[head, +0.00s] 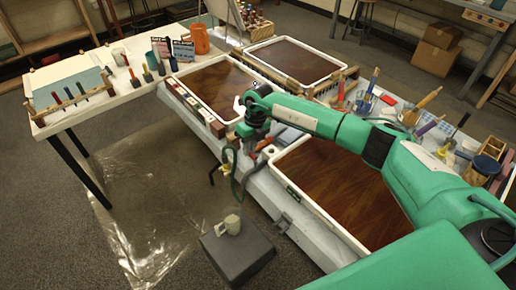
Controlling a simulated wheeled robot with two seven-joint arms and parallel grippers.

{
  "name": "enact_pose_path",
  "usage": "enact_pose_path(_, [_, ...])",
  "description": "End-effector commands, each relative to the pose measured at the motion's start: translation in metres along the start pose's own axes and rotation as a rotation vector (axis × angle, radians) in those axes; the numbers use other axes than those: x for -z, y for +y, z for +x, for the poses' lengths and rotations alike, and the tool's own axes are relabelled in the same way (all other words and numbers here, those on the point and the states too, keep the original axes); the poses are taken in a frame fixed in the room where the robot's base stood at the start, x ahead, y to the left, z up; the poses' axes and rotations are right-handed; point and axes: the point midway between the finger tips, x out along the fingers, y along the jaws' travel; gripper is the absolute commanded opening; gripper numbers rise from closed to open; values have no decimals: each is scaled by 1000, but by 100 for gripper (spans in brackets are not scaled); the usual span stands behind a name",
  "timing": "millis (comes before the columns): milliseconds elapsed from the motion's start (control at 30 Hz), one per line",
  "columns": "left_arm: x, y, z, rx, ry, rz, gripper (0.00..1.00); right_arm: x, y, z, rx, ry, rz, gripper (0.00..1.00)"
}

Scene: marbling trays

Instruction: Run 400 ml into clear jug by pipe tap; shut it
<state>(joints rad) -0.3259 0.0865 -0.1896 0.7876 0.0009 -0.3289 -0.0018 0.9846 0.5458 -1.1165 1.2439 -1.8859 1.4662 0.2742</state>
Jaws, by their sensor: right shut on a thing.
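The jug (231,225) is small and pale with a handle; it stands upright on a dark grey block (238,252) beside the tray bench. I cannot make out a water level in it or a stream above it. The pipe tap (227,158), with a yellowish part and a dark bent spout, is above and slightly left of the jug, with a green hose hanging beside it. My right gripper (237,141) reaches down from above and is shut at the tap; its fingertips are small and partly hidden. My left gripper is out of view.
Brown-filled white trays (342,234) lie right of and behind the block. A side table (130,92) with brushes, a cup and an orange jug (200,39) is at the left. Clear plastic sheeting (150,200) covers the floor left of the block. Pots and brushes crowd the right.

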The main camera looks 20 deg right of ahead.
Motion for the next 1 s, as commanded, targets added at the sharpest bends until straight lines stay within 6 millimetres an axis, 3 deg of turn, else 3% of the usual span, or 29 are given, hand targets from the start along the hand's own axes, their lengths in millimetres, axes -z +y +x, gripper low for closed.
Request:
enact_pose_path(133, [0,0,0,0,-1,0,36,0,-1,-1,0,-2,3,0])
enact_pose_path(167, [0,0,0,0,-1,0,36,0,-1,-1,0,-2,3,18])
enact_pose_path(267, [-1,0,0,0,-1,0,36,0,-1,-1,0,-1,2,37])
enact_pose_path(667, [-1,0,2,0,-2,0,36,0,-2,-8,0,-2,1,38])
enact_pose_path(867, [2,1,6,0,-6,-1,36,-1,-2,-44,1,-5,1,38])
enact_pose_path(1000, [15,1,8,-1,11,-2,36,0,-2,-77,2,-4,2,38])
